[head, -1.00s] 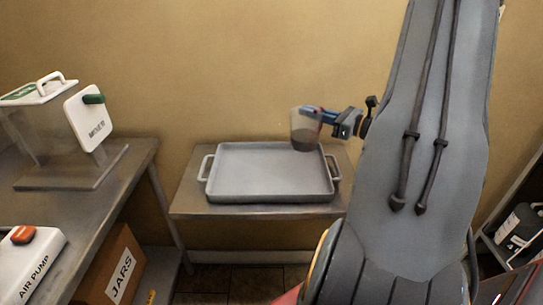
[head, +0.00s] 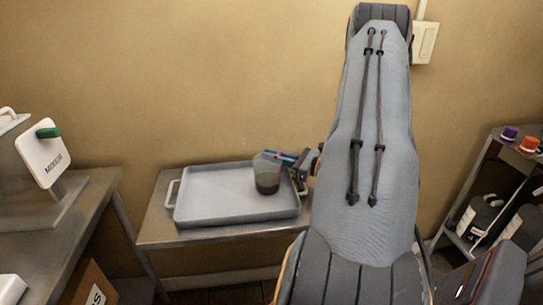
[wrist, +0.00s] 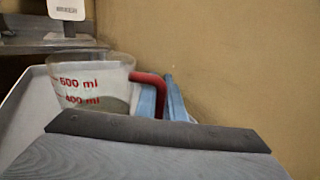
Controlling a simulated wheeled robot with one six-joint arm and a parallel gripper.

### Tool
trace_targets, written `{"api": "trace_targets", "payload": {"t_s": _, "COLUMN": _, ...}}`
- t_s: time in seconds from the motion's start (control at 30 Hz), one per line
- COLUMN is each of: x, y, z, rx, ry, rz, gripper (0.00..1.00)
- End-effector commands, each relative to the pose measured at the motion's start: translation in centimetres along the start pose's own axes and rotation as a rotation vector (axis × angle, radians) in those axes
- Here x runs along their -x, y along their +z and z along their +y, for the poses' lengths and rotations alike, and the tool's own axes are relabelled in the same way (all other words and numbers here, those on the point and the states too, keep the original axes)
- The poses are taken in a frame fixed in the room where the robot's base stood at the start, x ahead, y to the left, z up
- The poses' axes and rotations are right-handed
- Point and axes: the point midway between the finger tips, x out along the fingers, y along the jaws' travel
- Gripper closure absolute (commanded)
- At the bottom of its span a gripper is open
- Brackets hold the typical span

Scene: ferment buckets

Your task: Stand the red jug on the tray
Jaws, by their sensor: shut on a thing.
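The red jug (head: 267,178) is a clear measuring jug with a red handle, red markings and dark contents. In the head view it is upright over the right part of the grey tray (head: 205,212). I cannot tell whether its base touches the tray floor. My gripper (head: 287,157) comes from the right and is shut on the jug's handle. The wrist view shows the jug (wrist: 88,82) upright, its handle by the blue fingers (wrist: 160,98), with its lower part hidden behind my wrist. The tray's pale wall (wrist: 20,110) shows at left.
The tray stands on a small metal table (head: 155,232) against the wall. The tray's left part is clear.

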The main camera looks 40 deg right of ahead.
Motion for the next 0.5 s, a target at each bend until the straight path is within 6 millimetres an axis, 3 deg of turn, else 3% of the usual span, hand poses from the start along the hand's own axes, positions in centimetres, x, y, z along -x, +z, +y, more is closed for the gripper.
{"api": "trace_targets", "payload": {"t_s": 0.27, "x": -0.01, "y": -0.40, "z": -0.03, "rx": 0.000, "ry": 0.000, "rz": 0.000, "gripper": 1.00}}
{"api": "trace_targets", "payload": {"t_s": 0.3, "x": 0.00, "y": -0.32, "z": -0.02, "rx": 0.000, "ry": 0.000, "rz": 0.000, "gripper": 0.84}}
{"api": "trace_targets", "payload": {"t_s": 0.37, "x": 0.00, "y": -0.29, "z": -0.02, "rx": 0.000, "ry": 0.000, "rz": 0.000, "gripper": 0.74}}
{"api": "trace_targets", "payload": {"t_s": 0.5, "x": 0.01, "y": -0.28, "z": -0.02, "rx": 0.000, "ry": 0.000, "rz": 0.000, "gripper": 0.72}}
